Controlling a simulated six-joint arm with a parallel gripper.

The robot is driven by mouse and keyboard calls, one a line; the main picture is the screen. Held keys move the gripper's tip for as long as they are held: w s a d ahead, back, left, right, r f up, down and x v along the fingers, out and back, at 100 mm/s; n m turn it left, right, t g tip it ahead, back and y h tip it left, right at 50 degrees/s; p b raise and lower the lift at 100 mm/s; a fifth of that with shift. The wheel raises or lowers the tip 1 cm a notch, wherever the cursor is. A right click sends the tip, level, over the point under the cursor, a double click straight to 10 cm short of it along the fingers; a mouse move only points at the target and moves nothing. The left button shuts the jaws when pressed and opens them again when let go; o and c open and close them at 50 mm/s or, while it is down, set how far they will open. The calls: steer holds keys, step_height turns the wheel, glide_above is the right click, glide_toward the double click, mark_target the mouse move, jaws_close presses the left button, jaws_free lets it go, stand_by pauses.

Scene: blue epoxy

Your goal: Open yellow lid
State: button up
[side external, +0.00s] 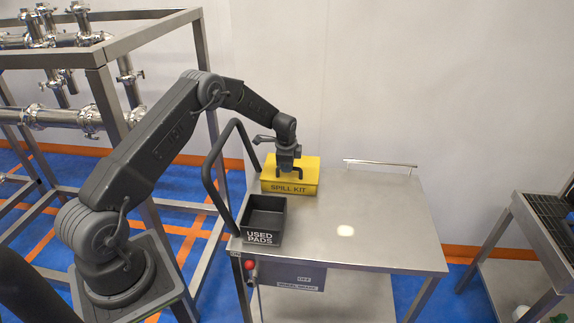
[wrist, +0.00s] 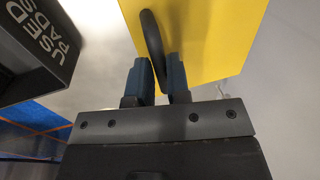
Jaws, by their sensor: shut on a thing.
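The yellow spill kit box (side external: 290,182) stands at the back left of the steel cart, its front labelled SPILL KIT. Its yellow lid (side external: 307,162) looks closed. It also shows as a yellow surface in the wrist view (wrist: 215,30). A black handle (wrist: 152,40) on the lid runs between my fingers. My gripper (side external: 289,171) is above the lid, pointing down. In the wrist view its two blue-grey fingers (wrist: 159,72) are shut on the handle. The handle's lower end is partly hidden between the fingers.
A black USED PADS bin (side external: 265,218) stands in front of the box, open and apparently empty. A black cart push bar (side external: 213,165) rises at the left. The steel cart top (side external: 385,225) is clear to the right. A rail (side external: 380,163) edges its back.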

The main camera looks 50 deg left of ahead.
jaws_close()
steer(key=shift+r, duration=0.15)
steer(key=shift+w+a+r, duration=0.2)
steer(key=shift+r, duration=0.25)
steer(key=w+a+r, duration=0.5)
steer(key=r, duration=0.2)
steer(key=shift+w+a+r, duration=0.15)
steer(key=shift+w+a, duration=0.25)
stand_by(0.4)
